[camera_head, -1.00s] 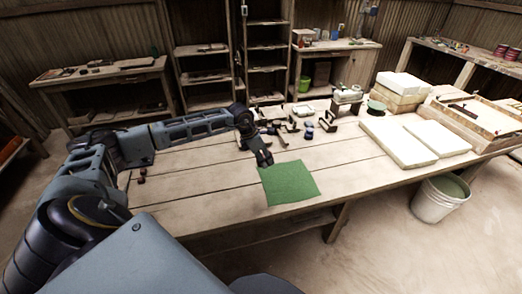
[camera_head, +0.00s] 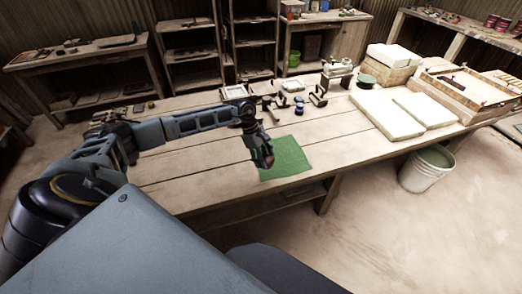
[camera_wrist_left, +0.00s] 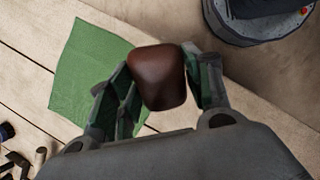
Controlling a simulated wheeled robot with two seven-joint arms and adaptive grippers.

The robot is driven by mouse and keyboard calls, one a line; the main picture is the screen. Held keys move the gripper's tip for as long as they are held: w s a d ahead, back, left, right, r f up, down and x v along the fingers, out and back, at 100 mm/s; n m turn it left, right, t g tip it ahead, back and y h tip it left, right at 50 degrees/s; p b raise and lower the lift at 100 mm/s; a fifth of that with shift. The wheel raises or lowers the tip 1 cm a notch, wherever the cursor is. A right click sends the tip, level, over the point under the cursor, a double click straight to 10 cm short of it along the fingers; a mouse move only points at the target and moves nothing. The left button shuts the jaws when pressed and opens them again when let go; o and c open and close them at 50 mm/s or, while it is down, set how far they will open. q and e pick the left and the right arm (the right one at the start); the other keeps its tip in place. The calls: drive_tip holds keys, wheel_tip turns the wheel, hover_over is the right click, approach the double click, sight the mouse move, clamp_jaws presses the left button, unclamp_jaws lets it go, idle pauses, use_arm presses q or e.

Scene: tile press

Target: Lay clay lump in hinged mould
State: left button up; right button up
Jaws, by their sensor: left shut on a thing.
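My left gripper (camera_head: 264,152) is over the left part of a green mat (camera_head: 288,160) on the workbench, fingers pointing down. In the left wrist view, the left gripper (camera_wrist_left: 158,66) is shut on a reddish-brown clay lump (camera_wrist_left: 157,80), one finger on each side of it. The lump is rounded and smooth. It stands clear of the green mat (camera_wrist_left: 80,70) in that view. A small pale frame (camera_head: 236,92) lies farther back on the bench; I cannot tell whether it is the hinged mould. My right gripper is not in view.
Dark clamps and small tools (camera_head: 318,98) lie behind the mat. White slabs (camera_head: 390,112) and a wooden tray (camera_head: 465,92) fill the right of the bench (camera_head: 195,165). A white bucket (camera_head: 424,170) stands on the floor. The bench left of the mat is mostly clear.

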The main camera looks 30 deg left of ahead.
use_arm(q)
drive_tip(key=s+d+f+m+g+y+b, duration=0.2)
drive_tip(key=s+d+f+m+b, duration=0.1)
drive_tip(key=d+f+m, duration=0.3)
drive_tip(key=s+d+f+m+g+y+b, duration=0.2)
drive_tip(key=s+d+f+m, duration=0.3)
drive_tip(key=f+m, duration=0.6)
drive_tip(key=shift+s+d+f+m+g+y+b, duration=0.15)
drive_tip(key=shift+s+d+m+g+y+b, duration=0.2)
drive_tip(key=shift+s+m+g+b, duration=0.45)
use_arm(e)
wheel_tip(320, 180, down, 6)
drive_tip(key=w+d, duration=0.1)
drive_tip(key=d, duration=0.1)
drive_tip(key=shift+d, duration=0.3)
use_arm(q)
drive_tip(key=shift+w+t, duration=0.15)
drive_tip(key=shift+t, duration=0.25)
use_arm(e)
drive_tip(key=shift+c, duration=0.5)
